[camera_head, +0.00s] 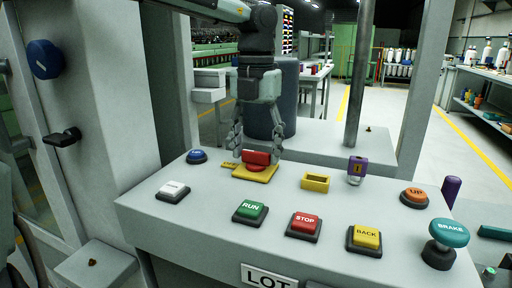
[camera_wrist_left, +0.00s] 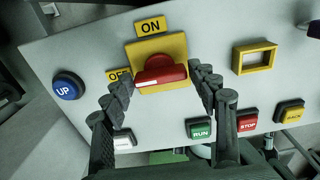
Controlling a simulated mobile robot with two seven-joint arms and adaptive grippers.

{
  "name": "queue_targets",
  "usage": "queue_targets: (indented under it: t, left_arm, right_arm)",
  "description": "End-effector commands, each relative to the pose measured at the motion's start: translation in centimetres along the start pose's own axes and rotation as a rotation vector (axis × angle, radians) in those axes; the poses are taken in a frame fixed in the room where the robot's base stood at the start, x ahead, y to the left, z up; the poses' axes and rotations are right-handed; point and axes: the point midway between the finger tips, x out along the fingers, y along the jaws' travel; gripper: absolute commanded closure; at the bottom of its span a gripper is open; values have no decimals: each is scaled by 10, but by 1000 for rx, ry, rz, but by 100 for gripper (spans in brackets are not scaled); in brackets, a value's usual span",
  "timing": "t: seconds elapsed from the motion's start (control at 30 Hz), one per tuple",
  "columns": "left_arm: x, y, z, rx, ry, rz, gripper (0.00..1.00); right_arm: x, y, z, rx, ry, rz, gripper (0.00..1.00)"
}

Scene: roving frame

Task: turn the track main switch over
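The main switch has a red handle (camera_head: 257,157) on a yellow plate (camera_head: 262,175), on the sloped grey console. In the left wrist view the red handle (camera_wrist_left: 161,71) lies roughly crosswise, its white-marked end toward the left. The yellow ON label (camera_wrist_left: 150,27) is above the plate and the OFF label (camera_wrist_left: 118,75) is left of it, partly covered by a finger. My left gripper (camera_head: 255,145) points down over the switch. In the wrist view its open fingers (camera_wrist_left: 164,84) stand on either side of the handle; contact cannot be told. My right gripper is not in view.
An empty yellow frame (camera_head: 316,182), a purple key piece (camera_head: 357,168) and a teal BRAKE knob (camera_head: 449,232) stand to the right.

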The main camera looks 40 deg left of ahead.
Motion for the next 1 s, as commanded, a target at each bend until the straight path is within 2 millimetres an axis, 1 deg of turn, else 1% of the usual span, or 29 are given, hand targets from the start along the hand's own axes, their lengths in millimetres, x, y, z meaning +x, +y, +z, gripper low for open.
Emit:
queue_targets:
  t: [0.03,0.23,0.47,0.63,0.77,0.9,1.0]
  left_arm:
    - [0,0,0,0,0,0,51]
    - [0,0,0,0,0,0,76]
    - [0,0,0,18,0,0,76]
    - [0,0,0,78,-1,1,76]
    - [0,0,0,162,-1,1,76]
    - [0,0,0,280,0,1,76]
    - [-1,0,0,375,0,1,76]
  right_arm:
    - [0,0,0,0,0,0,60]
    - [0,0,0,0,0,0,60]
    - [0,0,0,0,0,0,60]
    - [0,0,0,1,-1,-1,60]
    - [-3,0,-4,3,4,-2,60]
    - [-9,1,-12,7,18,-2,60]
    - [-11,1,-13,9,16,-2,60]
